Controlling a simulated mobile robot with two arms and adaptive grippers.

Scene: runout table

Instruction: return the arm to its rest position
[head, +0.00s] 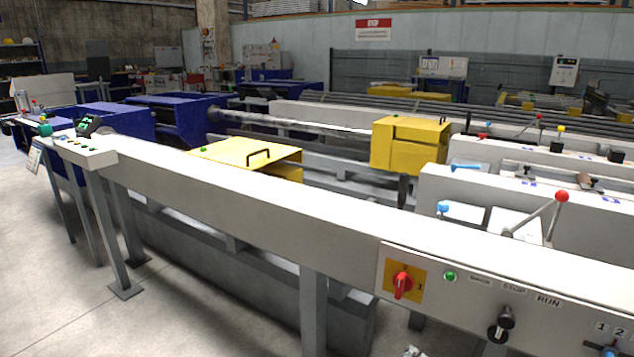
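No whole arm of mine shows in the head view. A small light-grey piece (413,351) pokes up at the bottom edge, right of the middle. It may be the tip of my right gripper, but too little shows to tell whether it is open or shut. My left gripper is not in the picture. The long white runout table (250,190) runs from the far left to the near right. Its front panel carries a red rotary switch (402,285) on a yellow plate, a green button (450,276) and a black selector knob (501,325).
A red-knobbed lever (561,197) stands up behind the panel at right. A yellow box (409,145) and a yellow cover with a handle (246,153) sit behind the table. Blue machine housings (170,117) stand at back left. The floor at lower left (60,310) is clear.

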